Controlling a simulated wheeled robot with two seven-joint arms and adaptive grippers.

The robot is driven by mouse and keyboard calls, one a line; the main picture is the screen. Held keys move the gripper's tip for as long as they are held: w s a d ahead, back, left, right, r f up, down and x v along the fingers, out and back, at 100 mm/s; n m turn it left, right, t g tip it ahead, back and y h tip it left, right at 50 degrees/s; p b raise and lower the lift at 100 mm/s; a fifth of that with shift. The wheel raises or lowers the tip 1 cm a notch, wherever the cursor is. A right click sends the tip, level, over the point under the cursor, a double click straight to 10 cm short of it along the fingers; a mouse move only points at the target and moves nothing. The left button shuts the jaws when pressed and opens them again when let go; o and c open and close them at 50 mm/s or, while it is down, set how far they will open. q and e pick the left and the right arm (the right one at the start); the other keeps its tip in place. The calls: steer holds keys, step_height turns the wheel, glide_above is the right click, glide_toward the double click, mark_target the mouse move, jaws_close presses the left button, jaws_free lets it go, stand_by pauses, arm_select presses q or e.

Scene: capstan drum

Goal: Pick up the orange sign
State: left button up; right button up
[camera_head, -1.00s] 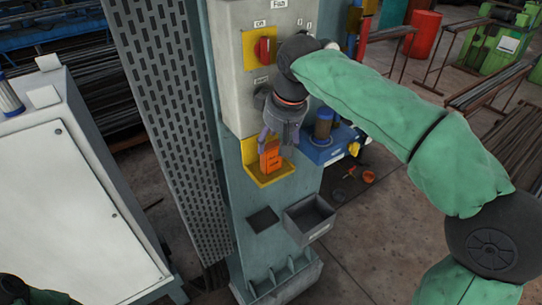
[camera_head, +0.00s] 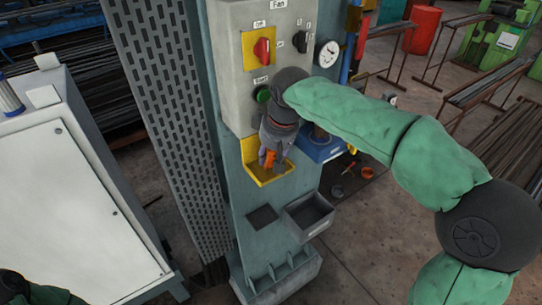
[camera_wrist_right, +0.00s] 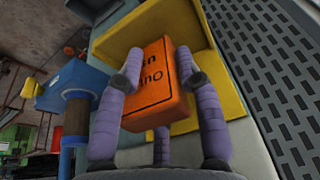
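The orange sign (camera_wrist_right: 158,84) with dark lettering stands in the yellow tray (camera_wrist_right: 232,60) on the column. In the head view the sign (camera_head: 269,158) is mostly hidden by my right gripper (camera_head: 267,160), which points down at the yellow tray (camera_head: 266,177). In the right wrist view the purple-grey fingers of my right gripper (camera_wrist_right: 158,70) bend inward on both sides of the sign and overlap its edges. Whether they press on it is not clear. My left gripper is not seen; only a bit of my left arm shows at the lower left.
Above the tray is a grey control box with a red switch (camera_head: 262,47) and a green button (camera_head: 263,95). A blue fixture (camera_head: 318,148) stands close on the right. A grey open bin (camera_head: 309,214) is lower down. A white cabinet (camera_head: 75,205) is at left.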

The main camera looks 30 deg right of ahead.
jaws_close()
steer(key=shift+r, duration=0.1)
